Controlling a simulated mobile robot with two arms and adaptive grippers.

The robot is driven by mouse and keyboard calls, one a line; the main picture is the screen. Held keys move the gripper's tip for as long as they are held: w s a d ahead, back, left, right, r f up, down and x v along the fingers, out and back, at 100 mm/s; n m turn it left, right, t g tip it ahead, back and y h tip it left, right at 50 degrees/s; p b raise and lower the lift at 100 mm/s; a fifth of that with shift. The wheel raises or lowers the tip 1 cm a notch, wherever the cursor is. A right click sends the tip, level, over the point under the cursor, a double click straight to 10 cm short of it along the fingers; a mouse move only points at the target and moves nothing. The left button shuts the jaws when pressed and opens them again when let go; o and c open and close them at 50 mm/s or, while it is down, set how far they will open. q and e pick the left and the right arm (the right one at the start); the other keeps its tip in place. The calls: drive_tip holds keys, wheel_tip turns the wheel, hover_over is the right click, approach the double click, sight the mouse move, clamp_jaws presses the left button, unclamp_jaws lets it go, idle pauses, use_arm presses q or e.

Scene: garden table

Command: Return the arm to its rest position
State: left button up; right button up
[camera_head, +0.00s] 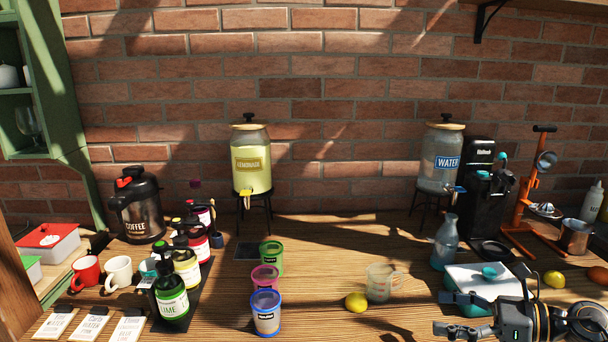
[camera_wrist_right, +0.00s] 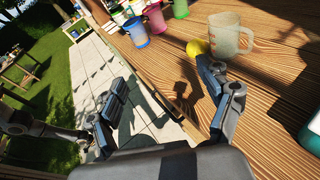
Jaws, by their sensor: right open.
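My right gripper (camera_head: 456,312) is at the lower right of the head view, in front of the white and teal box. In the right wrist view my right gripper (camera_wrist_right: 163,100) has its two fingers spread wide with nothing between them. It is at the table's front edge, with the paving below showing between the fingers.
A glass measuring cup (camera_head: 379,283) and a lemon (camera_head: 356,302) stand near the right gripper. The white and teal box (camera_head: 484,285) is close behind it. Blue (camera_head: 266,314), pink (camera_head: 264,279) and green (camera_head: 271,258) cups stand mid-table. Bottles and dispensers are farther back.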

drive_tip(key=a+r+m+t+y, duration=0.1)
drive_tip(key=a+r+m+t, duration=0.3)
drive_tip(key=m+t, duration=0.25)
drive_tip(key=s+d+f+m+t+h, duration=0.1)
drive_tip(key=s+d+f+m+h, duration=0.1)
drive_tip(key=f+m+h, duration=0.6)
drive_tip(key=s+d+f+m+h, duration=0.1)
drive_tip(key=d+m+h, duration=0.15)
drive_tip(key=m, duration=1.05)
drive_tip(key=s+d+f+m+t+h, duration=0.1)
drive_tip(key=s+d+f+m+h, duration=0.1)
drive_tip(key=f+m+h, duration=0.6)
drive_tip(key=s+a+f+m+g+y, duration=0.25)
drive_tip(key=s+f+m+g, duration=0.4)
drive_tip(key=s, duration=0.35)
drive_tip(key=s+a+f+m+g+y, duration=0.1)
drive_tip(key=s+a+f+m+g, duration=0.15)
drive_tip(key=s, duration=0.45)
drive_tip(key=s+a+f+m+g, duration=0.1)
drive_tip(key=s+a+f+g, duration=0.2)
drive_tip(key=s, duration=0.4)
wheel_tip(320, 180, down, 26)
drive_tip(key=s+g, duration=0.1)
drive_tip(key=s+d+f+g, duration=0.1)
drive_tip(key=s+d+f, duration=0.1)
drive_tip(key=s+f, duration=1.3)
drive_tip(key=shift+s+d, duration=0.2)
drive_tip(key=shift+s, duration=0.5)
